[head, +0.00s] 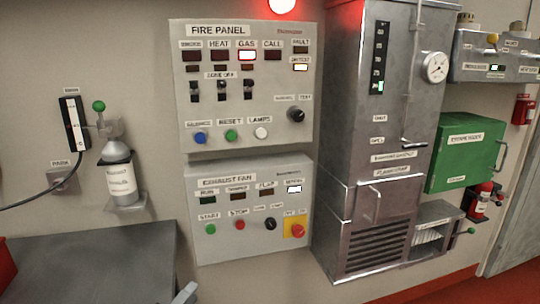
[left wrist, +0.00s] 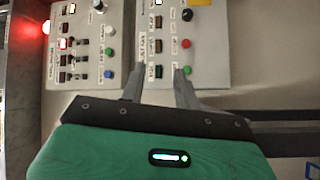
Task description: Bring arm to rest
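My left gripper (left wrist: 160,82) shows in the left wrist view with its two grey fingers apart and nothing seen between them. Beyond the fingers is the exhaust fan panel (left wrist: 205,60), which appears sideways; I cannot tell how far the fingertips are from it. In the head view only a small grey tip of my left gripper (head: 185,293) shows at the bottom edge, below the exhaust fan panel (head: 250,208). My right gripper is in neither view.
The fire panel (head: 245,90) hangs above the fan panel, with its gas lamp lit. A grey bench (head: 95,265) is at lower left, below a wall-mounted cylinder (head: 118,172). A tall metal cabinet (head: 385,130) stands right, beside a green box (head: 466,152).

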